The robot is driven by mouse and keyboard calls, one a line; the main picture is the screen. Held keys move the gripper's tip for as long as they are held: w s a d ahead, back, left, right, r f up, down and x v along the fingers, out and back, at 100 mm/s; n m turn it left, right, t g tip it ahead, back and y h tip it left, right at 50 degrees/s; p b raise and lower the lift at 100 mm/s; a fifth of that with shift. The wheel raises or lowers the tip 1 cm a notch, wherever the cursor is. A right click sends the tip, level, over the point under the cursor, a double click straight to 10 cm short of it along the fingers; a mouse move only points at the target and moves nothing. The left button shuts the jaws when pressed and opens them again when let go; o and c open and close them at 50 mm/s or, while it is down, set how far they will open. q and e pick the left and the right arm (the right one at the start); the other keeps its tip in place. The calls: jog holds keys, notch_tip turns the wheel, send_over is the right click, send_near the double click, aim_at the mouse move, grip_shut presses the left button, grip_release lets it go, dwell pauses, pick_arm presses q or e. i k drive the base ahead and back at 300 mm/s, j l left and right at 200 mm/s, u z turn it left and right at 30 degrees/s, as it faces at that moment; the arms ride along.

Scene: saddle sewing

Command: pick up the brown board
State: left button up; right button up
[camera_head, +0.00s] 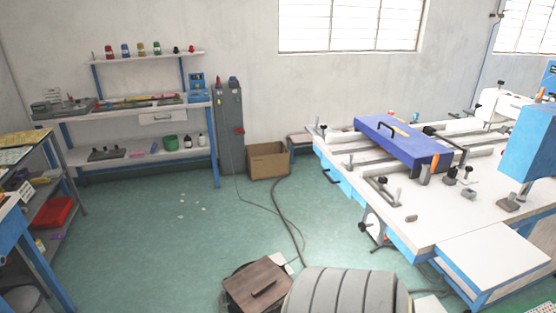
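A flat brown board (258,286) shows at the bottom centre of the head view. It looks like dark wood with a short dark bar or slot across its top, and it lies tilted in the picture. Dark parts show around its edges, and I cannot tell what supports it. Its right side meets a large grey ribbed rounded body.
A white-topped workbench (440,215) with a blue clamp unit (395,140) fills the right. An open cardboard box (268,160) stands by the wall. A tool bench (130,112) is at back left, shelving (30,190) at left.

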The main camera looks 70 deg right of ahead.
aim_at(259, 285)
jog(key=i+l+z, duration=0.15)
jog(key=z, duration=0.35)
jog(key=i+z, duration=0.3)
jog(key=z, duration=0.2)
jog(key=i+z, duration=0.25)
jog(key=z, duration=0.25)
jog(key=i+j+z, duration=0.1)
jog(key=i+z, duration=0.15)
jog(key=z, duration=0.25)
